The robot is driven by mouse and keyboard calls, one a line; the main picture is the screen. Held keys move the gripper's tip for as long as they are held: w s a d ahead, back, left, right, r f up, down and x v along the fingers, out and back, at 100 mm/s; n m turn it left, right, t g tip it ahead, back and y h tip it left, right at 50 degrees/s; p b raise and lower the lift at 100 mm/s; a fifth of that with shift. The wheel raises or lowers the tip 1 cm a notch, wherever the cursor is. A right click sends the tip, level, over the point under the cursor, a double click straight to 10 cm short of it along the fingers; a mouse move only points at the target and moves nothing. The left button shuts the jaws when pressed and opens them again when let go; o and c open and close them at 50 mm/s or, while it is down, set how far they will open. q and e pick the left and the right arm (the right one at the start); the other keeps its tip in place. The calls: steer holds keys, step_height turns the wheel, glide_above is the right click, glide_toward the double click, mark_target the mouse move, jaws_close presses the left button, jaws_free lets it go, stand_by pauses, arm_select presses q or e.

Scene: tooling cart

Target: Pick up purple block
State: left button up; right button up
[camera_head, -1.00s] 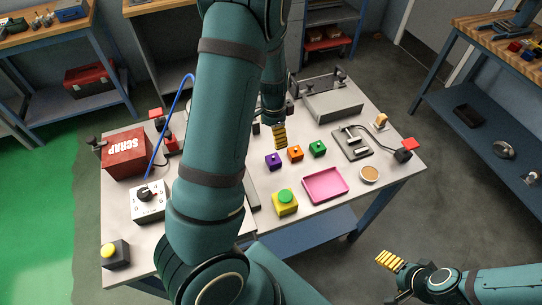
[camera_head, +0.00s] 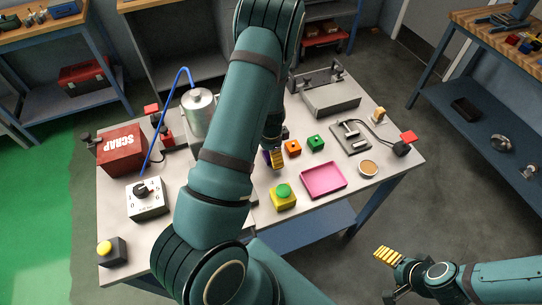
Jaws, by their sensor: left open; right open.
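The purple block (camera_head: 266,157) is on the cart top, mostly hidden behind my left gripper (camera_head: 278,160). Only a small purple patch shows beside the yellow fingers. My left gripper is open and points down at the block; I cannot tell whether the fingers are around it or in front of it. My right gripper (camera_head: 389,257) is open and empty, off the cart at the lower right, above the floor.
An orange block (camera_head: 293,149) and a green block (camera_head: 316,143) sit close to the right of the purple one. A pink tray (camera_head: 323,181) and a yellow box with a green button (camera_head: 284,197) are nearer.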

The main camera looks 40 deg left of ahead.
arm_select(q)
steer(key=shift+f, duration=0.25)
steer(key=c, duration=1.4)
